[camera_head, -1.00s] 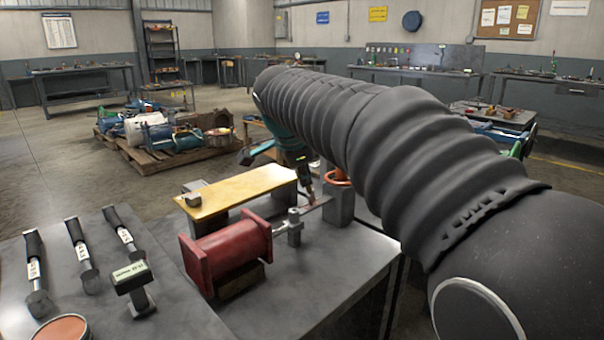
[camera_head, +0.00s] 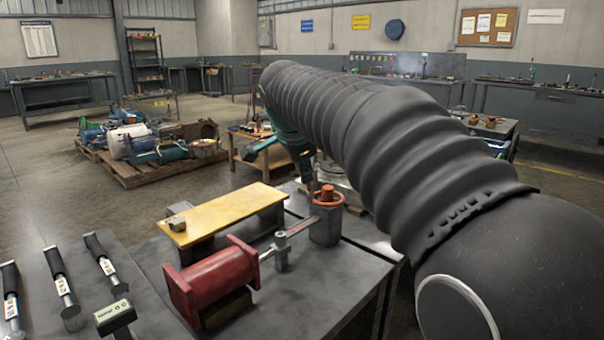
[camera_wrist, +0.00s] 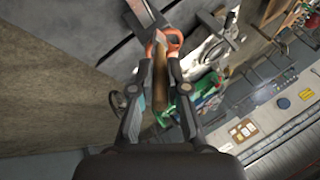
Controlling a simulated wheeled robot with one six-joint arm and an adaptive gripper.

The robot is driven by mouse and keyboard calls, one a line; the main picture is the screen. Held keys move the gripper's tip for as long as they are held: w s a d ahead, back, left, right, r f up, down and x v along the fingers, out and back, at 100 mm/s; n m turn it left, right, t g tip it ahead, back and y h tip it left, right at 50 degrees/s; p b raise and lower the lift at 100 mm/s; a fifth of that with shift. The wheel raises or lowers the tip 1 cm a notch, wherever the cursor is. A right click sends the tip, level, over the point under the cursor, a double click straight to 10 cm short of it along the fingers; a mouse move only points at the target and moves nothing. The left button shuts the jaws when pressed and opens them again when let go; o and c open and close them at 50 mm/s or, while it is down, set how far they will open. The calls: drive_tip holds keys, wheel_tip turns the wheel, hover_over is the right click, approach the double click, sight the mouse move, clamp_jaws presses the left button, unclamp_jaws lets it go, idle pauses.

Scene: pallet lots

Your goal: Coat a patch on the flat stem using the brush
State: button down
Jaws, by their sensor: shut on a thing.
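The flat stem (camera_head: 300,228) is a grey bar running from the red cylinder (camera_head: 212,280) to a grey block under an orange handwheel (camera_head: 327,196). It also shows at the top of the wrist view (camera_wrist: 143,13). My gripper (camera_wrist: 158,72) is shut on the brush (camera_wrist: 160,88), whose brown handle sits between the fingers. In the head view my gripper (camera_head: 306,172) is above the stem, beside the handwheel, partly hidden by my arm. The bristle end is hard to make out, and I cannot tell whether it touches the stem.
A yellow-topped plate (camera_head: 225,213) stands behind the red cylinder with a small block on it. Several black-handled tools (camera_head: 60,275) and a small sign (camera_head: 115,315) lie at the left. A loaded pallet (camera_head: 130,172) is on the floor behind.

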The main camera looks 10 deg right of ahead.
drive_tip(key=shift+r+p, duration=0.95)
drive_tip(key=shift+r, duration=0.6)
drive_tip(key=shift+f+b, duration=0.55)
drive_tip(key=shift+f, duration=0.05)
